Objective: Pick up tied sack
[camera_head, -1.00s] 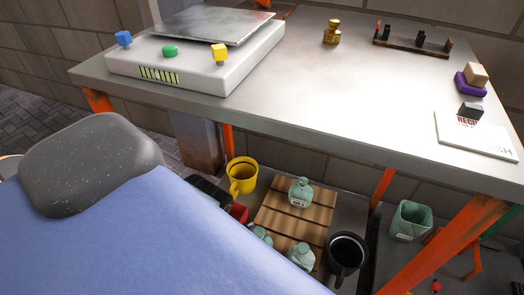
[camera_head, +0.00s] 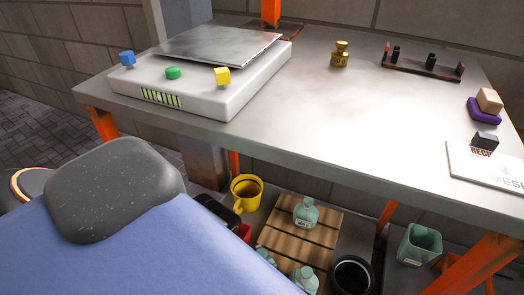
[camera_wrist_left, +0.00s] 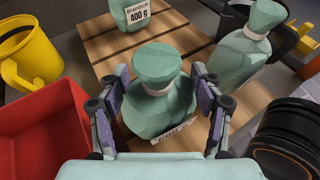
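A green faceted sack with a tied top (camera_wrist_left: 160,98) stands in the middle of the left wrist view, on a slatted wooden pallet (camera_wrist_left: 92,47). My left gripper (camera_wrist_left: 164,100) has its fingers spread, one on each side of this sack; contact is not clear. Two more such sacks stand near it: one labelled 400 g (camera_wrist_left: 138,14) behind, one to the right (camera_wrist_left: 241,48). In the head view, sacks (camera_head: 305,214) (camera_head: 305,279) show on the pallet under the table; another is partly hidden behind my blue body. Neither gripper shows in the head view.
A red box (camera_wrist_left: 45,125) and yellow mug (camera_wrist_left: 28,55) stand left of the sack. A black round container (camera_wrist_left: 288,140) is close on the right. The grey table (camera_head: 330,105) with its orange legs (camera_head: 385,216) stands above the pallet.

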